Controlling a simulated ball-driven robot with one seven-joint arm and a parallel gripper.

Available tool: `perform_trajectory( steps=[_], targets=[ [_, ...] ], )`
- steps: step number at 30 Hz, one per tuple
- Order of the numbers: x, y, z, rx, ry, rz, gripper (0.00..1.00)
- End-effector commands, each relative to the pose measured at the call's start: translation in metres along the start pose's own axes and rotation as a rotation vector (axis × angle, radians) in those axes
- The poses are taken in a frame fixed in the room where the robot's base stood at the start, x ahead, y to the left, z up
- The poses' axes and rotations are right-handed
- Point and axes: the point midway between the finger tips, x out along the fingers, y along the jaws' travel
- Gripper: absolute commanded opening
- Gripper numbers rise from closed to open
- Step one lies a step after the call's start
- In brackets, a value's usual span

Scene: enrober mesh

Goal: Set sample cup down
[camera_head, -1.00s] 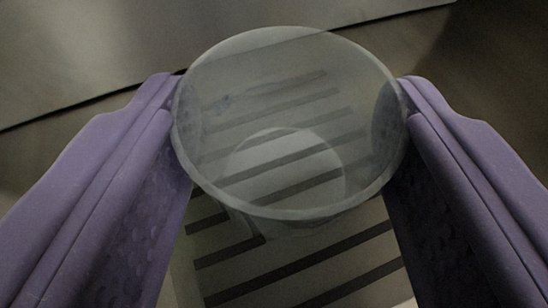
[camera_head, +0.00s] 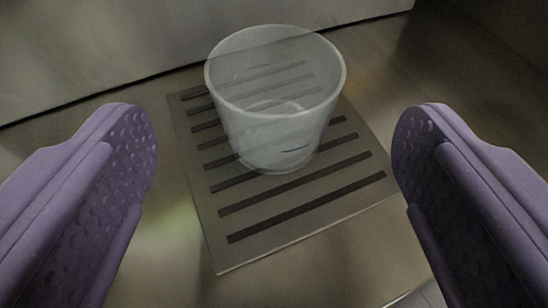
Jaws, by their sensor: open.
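The sample cup (camera_head: 272,125) is clear, see-through plastic and tapers toward its base. It stands upright on a grey slotted plate (camera_head: 236,252) with dark parallel slots, toward the plate's far part. My gripper (camera_head: 274,150) is open, with one purple finger well to the left of the cup and one well to the right. Neither finger touches the cup, and clear gaps show on both sides. The cup looks empty.
The plate lies on a dull metal surface (camera_head: 150,235). A pale metal wall or panel (camera_head: 120,50) rises behind it. A light edge of something shows at the bottom right. The metal left of the plate is bare.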

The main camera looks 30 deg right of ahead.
Motion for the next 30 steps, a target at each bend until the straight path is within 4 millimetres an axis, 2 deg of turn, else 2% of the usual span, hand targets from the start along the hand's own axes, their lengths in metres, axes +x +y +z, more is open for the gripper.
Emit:
perform_trajectory(
  steps=[1,3,6,10,15,30],
  targets=[
    [-0.014,0.000,-0.003,-0.001,-0.002,-0.002,0.87],
    [-0.030,0.000,-0.003,0.000,-0.002,-0.001,0.87],
    [-0.048,0.000,-0.002,-0.001,-0.001,-0.001,0.87],
    [-0.063,0.000,-0.001,0.000,0.000,0.000,0.87],
    [-0.069,0.000,-0.001,0.000,0.001,0.001,0.87],
    [-0.068,0.000,0.000,-0.001,0.001,0.000,0.87]
  ],
)
